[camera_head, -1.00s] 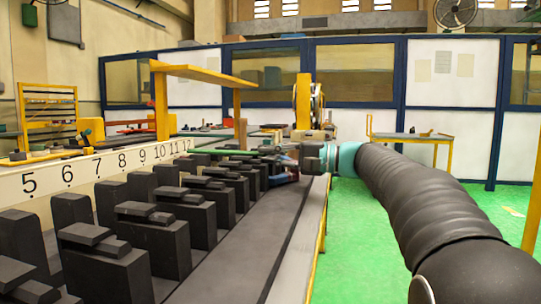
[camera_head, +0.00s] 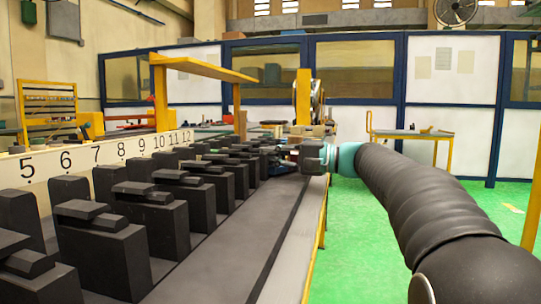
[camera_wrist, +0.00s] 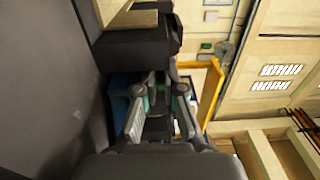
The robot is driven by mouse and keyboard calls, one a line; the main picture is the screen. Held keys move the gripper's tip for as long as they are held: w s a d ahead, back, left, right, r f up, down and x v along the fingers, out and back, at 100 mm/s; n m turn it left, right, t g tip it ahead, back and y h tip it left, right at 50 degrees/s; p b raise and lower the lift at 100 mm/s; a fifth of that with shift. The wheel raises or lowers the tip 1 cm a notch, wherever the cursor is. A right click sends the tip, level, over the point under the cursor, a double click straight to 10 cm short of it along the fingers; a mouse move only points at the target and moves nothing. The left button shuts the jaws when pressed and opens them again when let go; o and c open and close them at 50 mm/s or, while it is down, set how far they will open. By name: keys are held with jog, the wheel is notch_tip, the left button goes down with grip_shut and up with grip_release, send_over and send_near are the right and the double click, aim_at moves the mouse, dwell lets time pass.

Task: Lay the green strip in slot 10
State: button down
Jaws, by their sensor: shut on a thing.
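My gripper (camera_head: 284,159) is at the far end of the row of dark blocks, on its right side. In the wrist view my gripper (camera_wrist: 161,112) has its two fingers closed in around the strip, with a dark block just beyond them. The green strip (camera_head: 212,148) shows only as a thin sliver to the left of the gripper, among the far blocks; most of it is hidden. The label for slot 10 (camera_head: 158,141) is on the white number board behind the row. The slot itself is hidden by nearer blocks, so I cannot tell whether the strip lies in it.
Dark stepped blocks (camera_head: 142,193) stand in a row on the grey bench. The white number board (camera_head: 82,167) runs along their left. A bare bench strip (camera_head: 240,235) is clear on the right. A yellow shelf post (camera_head: 161,98) stands beyond the board.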

jog(key=shift+f+b, duration=0.5)
jog(key=shift+f, duration=0.4)
jog(key=c, duration=1.2)
grip_release()
jog(key=shift+f, duration=0.1)
jog(key=shift+r+p, duration=0.5)
jog(key=shift+r, duration=0.4)
jog(key=shift+r, duration=0.1)
notch_tip(320, 180, up, 8)
jog(key=p, duration=0.6)
